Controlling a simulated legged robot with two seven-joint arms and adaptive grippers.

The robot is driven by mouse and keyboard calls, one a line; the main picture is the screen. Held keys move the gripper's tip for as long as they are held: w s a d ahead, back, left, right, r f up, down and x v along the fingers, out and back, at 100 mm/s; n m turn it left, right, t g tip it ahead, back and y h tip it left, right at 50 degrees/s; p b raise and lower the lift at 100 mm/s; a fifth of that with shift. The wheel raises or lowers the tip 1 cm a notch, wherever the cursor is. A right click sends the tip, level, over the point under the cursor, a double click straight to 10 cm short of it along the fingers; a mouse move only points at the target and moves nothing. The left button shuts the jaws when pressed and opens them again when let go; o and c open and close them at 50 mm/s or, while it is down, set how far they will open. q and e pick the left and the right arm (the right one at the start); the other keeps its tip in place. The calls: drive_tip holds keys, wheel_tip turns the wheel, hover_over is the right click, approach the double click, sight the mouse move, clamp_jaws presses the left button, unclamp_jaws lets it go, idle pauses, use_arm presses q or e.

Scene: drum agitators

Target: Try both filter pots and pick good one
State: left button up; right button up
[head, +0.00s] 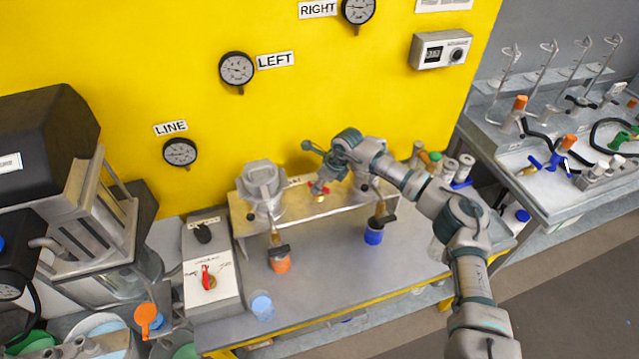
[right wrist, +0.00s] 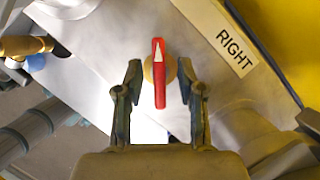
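The left filter pot (head: 262,185) is a grey metal vessel on a raised metal shelf (head: 300,222). The right filter pot (head: 366,186) stands at the shelf's other end, mostly hidden behind my right arm. A red valve handle (head: 319,191) sits between the pots; in the right wrist view a red handle (right wrist: 159,88) with a white pointer is beside a RIGHT label (right wrist: 234,48). My right gripper (head: 318,170) is over this handle. In the wrist view the right gripper (right wrist: 160,72) is open, a finger on each side of the handle, with gaps visible. My left gripper is not in view.
LINE (head: 180,152), LEFT (head: 237,69) and RIGHT (head: 358,8) gauges hang on the yellow wall. A selector box (head: 210,288) with a red knob stands left. Orange (head: 280,262) and blue (head: 374,236) fittings hang below the shelf. The bench front is mostly clear.

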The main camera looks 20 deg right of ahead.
drive_tip(key=shift+d, duration=0.1)
clamp_jaws()
